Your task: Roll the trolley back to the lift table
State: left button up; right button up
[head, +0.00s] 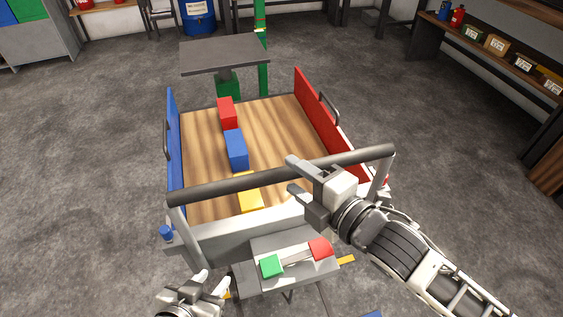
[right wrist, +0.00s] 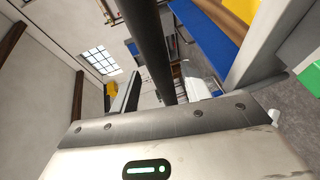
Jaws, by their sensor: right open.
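The trolley has a bare wooden deck (head: 283,125), a blue left side and a red right side. Its dark push bar (head: 240,184) crosses the near end on grey posts. My right gripper (head: 293,175) is open at the bar, right of its middle. In the right wrist view the bar (right wrist: 150,45) runs up from the gripper's front edge; whether it lies fully between the fingers I cannot tell. My left gripper (head: 212,282) is open and empty, low and nearer than the trolley. The lift table's grey top (head: 225,52) stands beyond the trolley's far end, on a green base.
A red block (head: 227,112), a blue block (head: 236,149) and a yellow block (head: 249,191) sit in a row on the deck. A grey box with a green button (head: 271,266) and red part is before the trolley. Shelving (head: 490,50) stands at right; floor is clear on both sides.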

jog(key=x, duration=0.4)
jog(key=shift+w+a+f, duration=0.1)
jog(key=shift+w+a, duration=0.15)
jog(key=shift+w, duration=0.05)
grip_shut()
jog(key=shift+w, duration=0.15)
